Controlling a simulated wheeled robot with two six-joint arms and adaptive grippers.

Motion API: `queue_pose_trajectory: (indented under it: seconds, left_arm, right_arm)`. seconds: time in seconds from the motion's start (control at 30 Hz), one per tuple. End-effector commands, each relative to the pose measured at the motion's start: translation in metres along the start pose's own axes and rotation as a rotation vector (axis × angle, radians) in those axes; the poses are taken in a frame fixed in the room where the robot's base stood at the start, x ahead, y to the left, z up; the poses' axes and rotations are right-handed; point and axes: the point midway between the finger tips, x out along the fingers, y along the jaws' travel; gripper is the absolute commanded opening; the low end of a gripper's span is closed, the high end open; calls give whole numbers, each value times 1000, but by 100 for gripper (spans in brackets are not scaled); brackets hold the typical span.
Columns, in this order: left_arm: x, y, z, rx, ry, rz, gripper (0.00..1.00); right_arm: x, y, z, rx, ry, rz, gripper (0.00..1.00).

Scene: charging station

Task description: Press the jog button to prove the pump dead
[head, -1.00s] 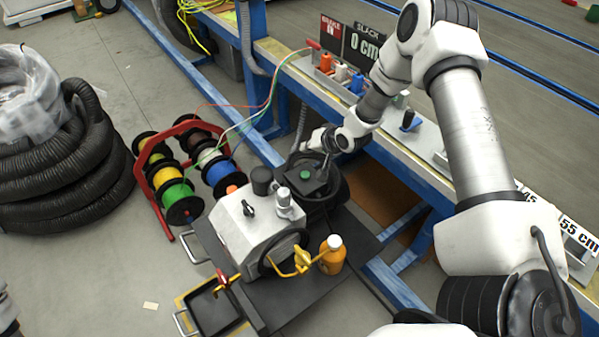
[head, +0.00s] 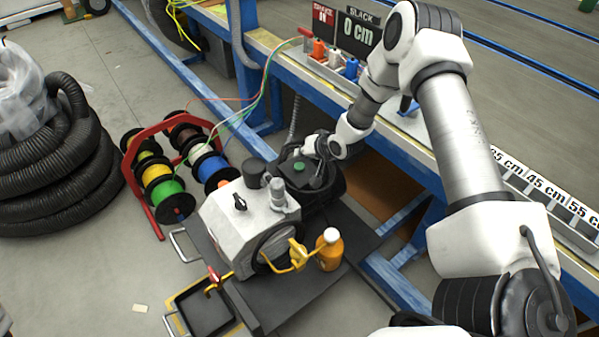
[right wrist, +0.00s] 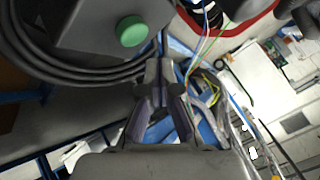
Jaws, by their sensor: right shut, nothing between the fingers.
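The green jog button (head: 299,167) sits on top of a dark box (head: 291,178) at the back of the pump cart. It also shows in the right wrist view as a round green button (right wrist: 132,31) on a grey face. My right gripper (head: 318,160) is just right of the button, apart from it. In the right wrist view the fingers (right wrist: 158,68) are shut and empty, with the tips below and right of the button. The grey pump (head: 245,222) stands on the cart in front of the box. My left gripper is not in view.
An orange bottle (head: 330,252) stands right of the pump. A red rack of wire spools (head: 165,165) is at left, with coiled black hose (head: 55,170) beyond it. Coloured wires run to the blue-framed bench (head: 318,98) behind the box.

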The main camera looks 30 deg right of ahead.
Motion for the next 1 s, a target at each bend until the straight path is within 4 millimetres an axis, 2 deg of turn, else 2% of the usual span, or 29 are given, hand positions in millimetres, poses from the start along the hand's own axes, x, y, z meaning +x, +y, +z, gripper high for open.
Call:
queue_pose_trajectory:
  seconds: [0.03, 0.17, 1.0]
  left_arm:
    - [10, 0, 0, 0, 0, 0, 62]
    - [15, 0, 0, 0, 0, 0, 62]
    - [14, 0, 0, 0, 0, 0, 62]
  right_arm:
    - [8, 6, 6, -1, 0, 0, 0]
    - [12, 9, 9, -1, 0, -2, 0]
    - [12, 8, 8, 0, -1, -2, 0]
